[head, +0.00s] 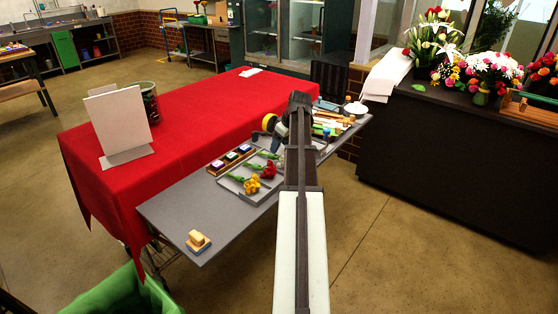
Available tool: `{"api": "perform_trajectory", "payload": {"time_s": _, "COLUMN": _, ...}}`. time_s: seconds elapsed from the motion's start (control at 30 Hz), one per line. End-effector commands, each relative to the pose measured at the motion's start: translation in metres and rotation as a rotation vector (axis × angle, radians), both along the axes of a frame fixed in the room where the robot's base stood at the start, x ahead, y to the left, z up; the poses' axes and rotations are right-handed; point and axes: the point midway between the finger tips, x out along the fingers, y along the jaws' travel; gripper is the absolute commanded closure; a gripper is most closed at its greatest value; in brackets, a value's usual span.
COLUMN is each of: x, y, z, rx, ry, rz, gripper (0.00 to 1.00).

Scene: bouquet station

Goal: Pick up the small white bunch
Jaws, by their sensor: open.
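A shallow grey tray (231,184) on the grey tabletop, left of my arm, holds small flower bunches. A yellow bunch (251,185) lies nearest the front. A red bunch (268,170) lies just behind it, close to my arm. Behind the red one, green and pale shapes show, but they are too small and too close to my arm to tell whether they are the white bunch. My arm rises through the middle of the view and covers part of the tabletop. My gripper's fingertips cannot be made out here.
A dark box with small coloured items (231,158) sits left of the tray. A yellow-and-black round thing (270,123) stands behind it. A yellow block (198,239) sits at the front corner. The red-covered table (190,115) holds a white panel (118,120) and a can (150,103).

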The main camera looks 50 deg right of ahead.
Motion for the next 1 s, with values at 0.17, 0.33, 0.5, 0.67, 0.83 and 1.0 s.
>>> {"api": "perform_trajectory", "payload": {"time_s": 0.17, "x": 0.005, "y": 0.000, "z": -0.013, "rx": 0.001, "ry": 0.001, "rz": 0.000, "gripper": 0.38}}
{"api": "perform_trajectory", "payload": {"time_s": 0.33, "x": 0.007, "y": 0.000, "z": -0.017, "rx": 0.000, "ry": 0.000, "rz": 0.001, "gripper": 0.38}}
{"api": "perform_trajectory", "payload": {"time_s": 0.5, "x": 0.012, "y": 0.002, "z": -0.032, "rx": 0.001, "ry": 0.001, "rz": 0.002, "gripper": 0.38}}
{"api": "perform_trajectory", "payload": {"time_s": 0.67, "x": 0.020, "y": 0.002, "z": -0.051, "rx": 0.001, "ry": 0.001, "rz": 0.002, "gripper": 0.38}}
{"api": "perform_trajectory", "payload": {"time_s": 0.83, "x": 0.025, "y": 0.002, "z": -0.062, "rx": 0.000, "ry": 0.000, "rz": 0.001, "gripper": 0.38}}
{"api": "perform_trajectory", "payload": {"time_s": 1.0, "x": 0.024, "y": 0.002, "z": -0.062, "rx": 0.000, "ry": 0.000, "rz": 0.001, "gripper": 0.38}}
